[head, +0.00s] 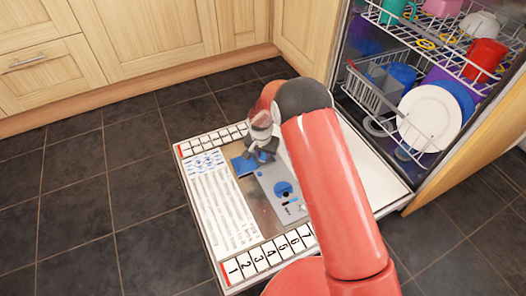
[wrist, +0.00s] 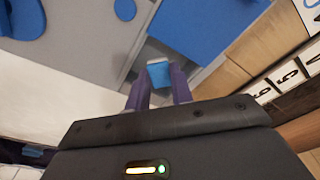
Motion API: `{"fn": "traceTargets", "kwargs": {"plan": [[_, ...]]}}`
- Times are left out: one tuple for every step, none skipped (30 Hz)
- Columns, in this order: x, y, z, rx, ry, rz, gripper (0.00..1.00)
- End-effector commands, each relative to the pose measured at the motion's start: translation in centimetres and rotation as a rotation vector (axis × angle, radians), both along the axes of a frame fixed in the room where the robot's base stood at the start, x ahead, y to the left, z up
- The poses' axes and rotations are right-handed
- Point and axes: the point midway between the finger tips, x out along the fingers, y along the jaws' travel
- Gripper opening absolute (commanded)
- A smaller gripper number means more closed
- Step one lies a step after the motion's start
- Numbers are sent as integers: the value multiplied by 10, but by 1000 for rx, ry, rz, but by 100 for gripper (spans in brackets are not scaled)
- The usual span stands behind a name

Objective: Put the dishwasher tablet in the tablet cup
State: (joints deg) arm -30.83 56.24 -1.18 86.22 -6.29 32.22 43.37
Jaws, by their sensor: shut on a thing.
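My gripper (wrist: 158,88) is shut on the dishwasher tablet (wrist: 158,73), a small block with a blue face and a pale edge. In the head view my gripper (head: 262,154) is over the upper part of the grey dispenser panel (head: 268,186) on the lowered dishwasher door; the tablet cannot be made out there. A blue flap (head: 243,165) stands out at the panel's left side; it also shows in the wrist view (wrist: 208,22), just beyond the tablet. The tablet cup's opening is not clearly visible, and I cannot tell the tablet's height above the panel.
The open door (head: 220,205) carries printed labels and numbered strips. A blue round cap (head: 283,189) is lower on the panel. The loaded lower rack (head: 395,110) is at the right, with a white plate (head: 430,118). Dark floor tiles at the left are clear.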

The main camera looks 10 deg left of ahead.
Motion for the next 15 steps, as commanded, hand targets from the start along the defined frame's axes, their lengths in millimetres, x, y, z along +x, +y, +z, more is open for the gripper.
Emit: {"fn": "traceTargets", "kwargs": {"plan": [[0,0,-2,0,0,0,1],[0,0,-2,0,0,0,1],[0,0,-3,0,0,0,1],[0,0,-3,0,0,0,1],[0,0,-4,0,0,0,1],[0,0,-4,0,0,0,1],[0,0,-4,0,0,0,1],[0,0,-4,0,0,0,1],[0,0,-4,0,0,0,1],[0,0,-4,0,0,0,1],[0,0,-4,0,0,0,1],[0,0,-4,0,0,0,1],[0,0,-4,0,0,0,1],[0,0,-4,0,0,0,26],[0,0,-4,0,0,0,32]]}}
